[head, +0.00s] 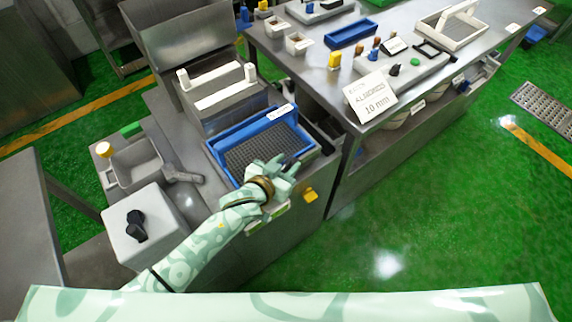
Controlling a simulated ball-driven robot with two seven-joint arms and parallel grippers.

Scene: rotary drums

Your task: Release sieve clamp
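A sieve with a blue frame (216,150) and dark mesh (250,150) sits in the grey machine beside the work table. My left gripper (291,166) is at the front right edge of this frame. A small dark bar (294,159), possibly the clamp lever, shows at its fingertips. I cannot tell whether the fingers are closed on it. My arm and hand hide part of the sieve's front edge. My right gripper is out of view.
A steel table (350,137) stands to the right with a sign reading 10 mm (371,98), a blue tray (350,34) and a white-handled sieve (452,32). A grey box with a black knob (137,226) is left of my arm.

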